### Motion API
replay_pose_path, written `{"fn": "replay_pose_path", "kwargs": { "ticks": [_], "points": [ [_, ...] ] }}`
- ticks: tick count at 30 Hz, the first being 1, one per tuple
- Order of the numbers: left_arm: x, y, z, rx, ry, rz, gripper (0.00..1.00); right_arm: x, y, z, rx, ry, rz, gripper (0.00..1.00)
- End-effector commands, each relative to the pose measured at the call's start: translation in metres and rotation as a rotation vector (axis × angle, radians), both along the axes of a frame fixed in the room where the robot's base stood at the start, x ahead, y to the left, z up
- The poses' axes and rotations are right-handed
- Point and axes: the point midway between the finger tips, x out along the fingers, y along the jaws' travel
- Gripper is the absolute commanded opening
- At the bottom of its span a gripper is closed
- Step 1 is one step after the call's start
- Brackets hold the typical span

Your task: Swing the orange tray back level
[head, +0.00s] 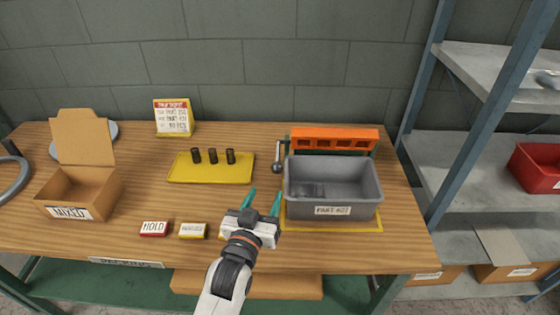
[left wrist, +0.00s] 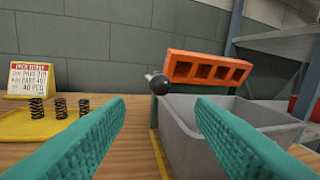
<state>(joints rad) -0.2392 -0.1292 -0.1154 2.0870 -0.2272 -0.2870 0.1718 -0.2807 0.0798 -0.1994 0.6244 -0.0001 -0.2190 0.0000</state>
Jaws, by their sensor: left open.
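The orange tray (head: 333,131) has a row of several square pockets. It is tipped up on its side behind the grey bin, its pockets facing me. It also shows in the left wrist view (left wrist: 210,60). A lever with a dark ball knob (head: 278,168) stands at the tray's left end; the knob (left wrist: 157,84) shows between my fingers in the left wrist view. My left gripper (head: 264,199) is open and empty, in front of the knob and apart from it, beside the bin's left front corner. My right gripper is not in view.
The grey bin (head: 333,181) stands on a yellow-marked area right of my gripper. A yellow tray (head: 211,176) with 3 dark springs lies left. A metal shelf stands right.

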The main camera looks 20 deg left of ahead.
Motion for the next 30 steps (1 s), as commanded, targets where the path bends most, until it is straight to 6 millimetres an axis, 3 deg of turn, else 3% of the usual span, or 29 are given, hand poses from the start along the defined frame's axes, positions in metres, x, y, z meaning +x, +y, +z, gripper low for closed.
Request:
{"fn": "replay_pose_path", "kwargs": {
  "ticks": [8,15,21,30],
  "points": [
    [0.056,-0.001,0.003,0.000,-0.002,0.000,0.50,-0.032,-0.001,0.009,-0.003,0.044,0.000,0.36],
    [0.094,-0.002,0.001,0.000,0.000,0.000,0.50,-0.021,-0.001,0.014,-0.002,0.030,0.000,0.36],
    [0.108,-0.002,0.000,0.001,0.000,0.000,0.50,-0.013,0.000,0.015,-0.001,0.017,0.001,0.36],
    [0.109,-0.002,-0.001,0.000,0.001,0.000,0.47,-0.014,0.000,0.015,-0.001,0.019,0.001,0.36]
  ]
}}
